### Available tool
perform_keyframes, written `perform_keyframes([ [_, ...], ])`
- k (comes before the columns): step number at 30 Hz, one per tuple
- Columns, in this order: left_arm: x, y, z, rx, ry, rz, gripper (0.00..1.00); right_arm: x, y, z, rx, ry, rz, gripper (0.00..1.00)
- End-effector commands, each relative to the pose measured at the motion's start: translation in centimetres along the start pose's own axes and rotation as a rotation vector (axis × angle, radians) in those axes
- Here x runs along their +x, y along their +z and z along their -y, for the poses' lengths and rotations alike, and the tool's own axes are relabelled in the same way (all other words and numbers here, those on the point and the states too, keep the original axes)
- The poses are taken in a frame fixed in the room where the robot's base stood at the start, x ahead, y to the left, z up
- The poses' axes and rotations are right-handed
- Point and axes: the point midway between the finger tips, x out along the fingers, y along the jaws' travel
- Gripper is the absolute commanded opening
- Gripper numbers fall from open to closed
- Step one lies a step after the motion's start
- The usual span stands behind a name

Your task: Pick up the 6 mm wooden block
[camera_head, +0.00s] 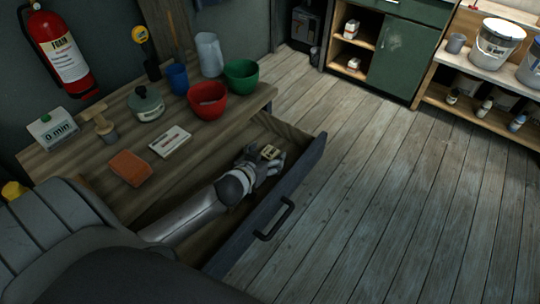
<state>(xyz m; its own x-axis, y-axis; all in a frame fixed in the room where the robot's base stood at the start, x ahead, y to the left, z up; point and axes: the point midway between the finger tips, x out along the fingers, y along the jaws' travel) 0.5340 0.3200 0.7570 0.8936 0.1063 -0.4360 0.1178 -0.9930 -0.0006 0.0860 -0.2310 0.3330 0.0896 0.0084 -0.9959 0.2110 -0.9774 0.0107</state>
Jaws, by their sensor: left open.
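A small pale wooden block (269,152) with dark marks on its top is in the open drawer (305,160), near the drawer's far end. Its marking is too small to read. My left gripper (265,164) reaches into the drawer from the lower left and is open, with its fingers right at the block. I cannot tell whether they touch it. The gripper hides part of the block and of the drawer floor. My right gripper is not in view.
The drawer front with its black handle (274,219) stands to the right of my arm. On the table (67,160) above are a red bowl (207,101), a green bowl (241,77), a white box (170,141) and a brown block (130,168). The floor to the right is clear.

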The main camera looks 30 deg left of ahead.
Motion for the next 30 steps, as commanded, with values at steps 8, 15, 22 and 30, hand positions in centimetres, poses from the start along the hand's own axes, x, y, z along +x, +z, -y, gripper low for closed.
perform_keyframes([
  [8,1.56,-0.01,-0.01,0.000,0.000,-0.001,0.76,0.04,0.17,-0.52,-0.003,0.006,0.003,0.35],
  [15,1.52,-0.02,-0.01,-0.001,0.000,-0.001,0.63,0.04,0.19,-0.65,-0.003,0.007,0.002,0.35],
  [22,1.51,-0.02,-0.01,-0.001,0.000,-0.001,0.33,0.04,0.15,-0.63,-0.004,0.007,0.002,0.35],
  [30,1.50,-0.03,-0.02,-0.001,0.001,-0.001,0.20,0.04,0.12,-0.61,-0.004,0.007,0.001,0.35],
])
